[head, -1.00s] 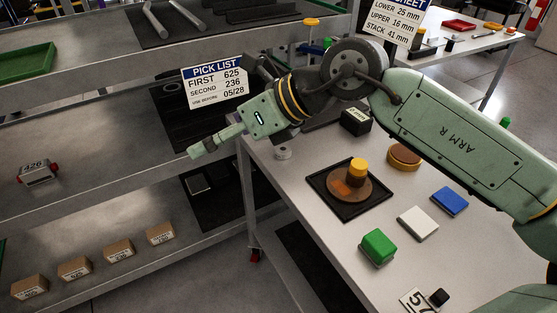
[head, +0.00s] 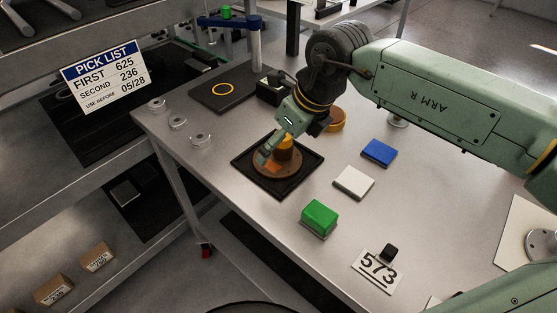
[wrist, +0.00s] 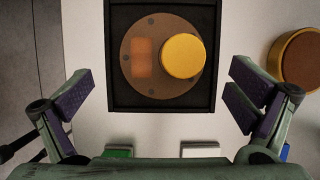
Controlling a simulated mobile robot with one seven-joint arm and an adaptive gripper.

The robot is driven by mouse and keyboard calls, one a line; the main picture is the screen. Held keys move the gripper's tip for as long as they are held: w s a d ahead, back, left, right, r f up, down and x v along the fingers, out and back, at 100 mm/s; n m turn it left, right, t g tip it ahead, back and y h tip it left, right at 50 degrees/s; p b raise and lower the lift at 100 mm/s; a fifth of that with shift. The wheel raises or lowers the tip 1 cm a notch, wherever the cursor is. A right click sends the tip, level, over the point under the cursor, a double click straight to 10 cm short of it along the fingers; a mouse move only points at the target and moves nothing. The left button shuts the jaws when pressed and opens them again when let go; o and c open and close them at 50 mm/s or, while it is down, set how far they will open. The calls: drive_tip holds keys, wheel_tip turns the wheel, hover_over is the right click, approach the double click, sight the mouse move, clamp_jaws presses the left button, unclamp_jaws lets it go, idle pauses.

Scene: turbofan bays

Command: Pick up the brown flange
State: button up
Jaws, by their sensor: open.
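The brown flange (head: 290,172) is a flat round disc with small holes near its edge. It lies in a square black tray (head: 309,174) on the grey table. A yellow-orange cylinder (head: 285,151) stands on it off-centre, beside an orange patch. In the wrist view the flange (wrist: 149,86) lies ahead, with the cylinder's round yellow top (wrist: 183,56) on its right part. My gripper (head: 266,156) is over the tray, pointing down. In the wrist view my gripper (wrist: 160,86) has its fingers wide apart, one on each side of the tray, with nothing between them held.
A brown round piece with a yellow rim (wrist: 303,62) stands right of the tray. Blue (head: 379,151), white (head: 353,182) and green (head: 319,217) blocks lie to the right and front. A black box (head: 271,91) and a black plate with a yellow ring (head: 223,91) are behind.

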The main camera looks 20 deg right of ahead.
sight(280, 147)
drive_tip(key=b+x, duration=0.1)
drive_tip(key=x, duration=0.1)
drive_tip(key=b+x, duration=0.1)
drive_tip(key=x, duration=0.2)
drive_tip(key=shift+w, duration=0.25)
drive_tip(key=shift+r, duration=0.15)
